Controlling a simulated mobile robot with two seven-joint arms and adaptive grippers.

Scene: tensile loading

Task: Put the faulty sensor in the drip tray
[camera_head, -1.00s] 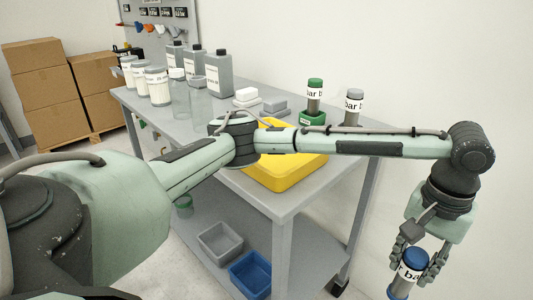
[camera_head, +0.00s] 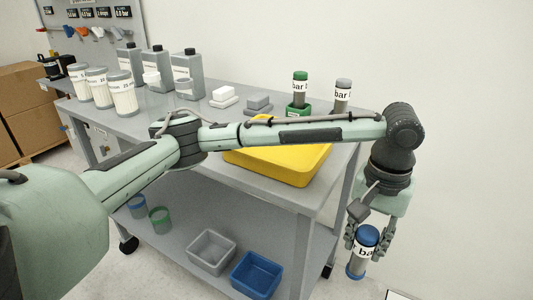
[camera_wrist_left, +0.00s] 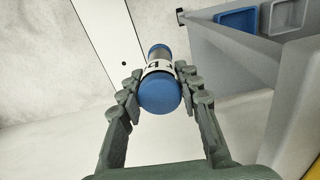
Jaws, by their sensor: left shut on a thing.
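My left gripper (camera_head: 368,240) is shut on a blue-capped sensor (camera_head: 362,253) with a white label reading "bar". It holds the sensor upright, off the right side of the table and below its top. In the left wrist view the sensor (camera_wrist_left: 160,90) sits between both fingers, its blue cap towards the camera. The yellow drip tray (camera_head: 290,173) lies on the tabletop, partly hidden behind my left arm. My right gripper is not in view.
A green-capped sensor (camera_head: 300,88) stands in a green holder, beside a grey-capped one (camera_head: 342,95). Grey bottles (camera_head: 187,75) and white jars (camera_head: 122,94) fill the table's left. Below, the shelf holds a grey bin (camera_head: 212,252) and a blue bin (camera_head: 256,275).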

